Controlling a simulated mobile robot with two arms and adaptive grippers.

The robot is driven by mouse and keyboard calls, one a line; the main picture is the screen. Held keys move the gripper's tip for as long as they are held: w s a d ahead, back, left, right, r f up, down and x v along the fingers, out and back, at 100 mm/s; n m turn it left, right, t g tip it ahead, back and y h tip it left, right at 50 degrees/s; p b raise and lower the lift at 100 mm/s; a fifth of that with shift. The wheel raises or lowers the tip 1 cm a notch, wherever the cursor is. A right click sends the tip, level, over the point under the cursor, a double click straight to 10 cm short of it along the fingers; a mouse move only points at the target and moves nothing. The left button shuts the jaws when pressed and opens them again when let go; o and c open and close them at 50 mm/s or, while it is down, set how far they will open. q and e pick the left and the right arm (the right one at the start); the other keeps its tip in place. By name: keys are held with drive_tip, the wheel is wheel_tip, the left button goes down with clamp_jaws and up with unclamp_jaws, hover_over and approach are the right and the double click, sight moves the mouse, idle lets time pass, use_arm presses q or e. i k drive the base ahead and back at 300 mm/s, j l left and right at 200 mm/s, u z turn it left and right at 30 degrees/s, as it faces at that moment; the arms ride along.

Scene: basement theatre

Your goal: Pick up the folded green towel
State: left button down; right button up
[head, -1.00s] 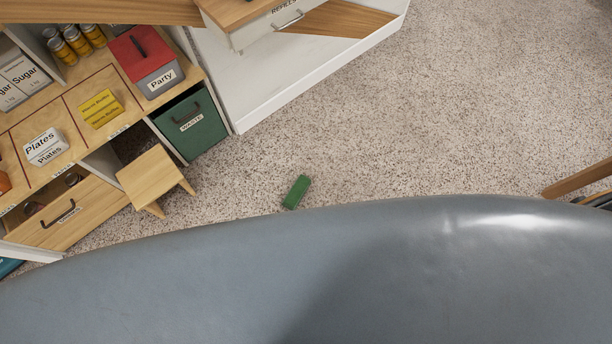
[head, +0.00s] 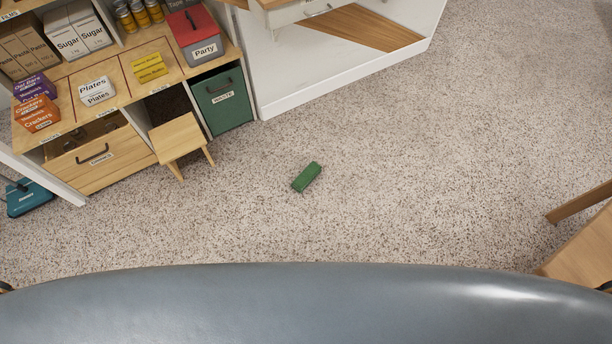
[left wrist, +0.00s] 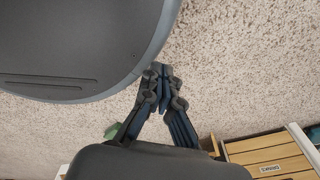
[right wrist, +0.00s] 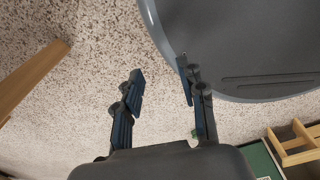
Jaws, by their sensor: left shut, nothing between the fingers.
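The folded green towel (head: 307,177) lies on the speckled floor in the head view, a little right of the small wooden stool and apart from it. My left gripper (left wrist: 160,70) is shut and empty in the left wrist view. My right gripper (right wrist: 159,78) is open and empty in the right wrist view, with clear space between its fingers. Neither gripper touches the towel.
Wooden furniture (head: 582,245) is at the right edge. A white platform (head: 350,68) is at the top. Floor around the towel is clear.

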sight(312, 170)
drive_tip(key=i+l+u, duration=0.1)
drive_tip(key=u, duration=1.1)
drive_tip(key=i+l+u, duration=0.1)
drive_tip(key=l+u, duration=0.85)
drive_tip(key=l, duration=0.2)
drive_tip(key=k+l+u, duration=0.15)
drive_tip(key=l+u, duration=0.35)
drive_tip(key=l, duration=0.1)
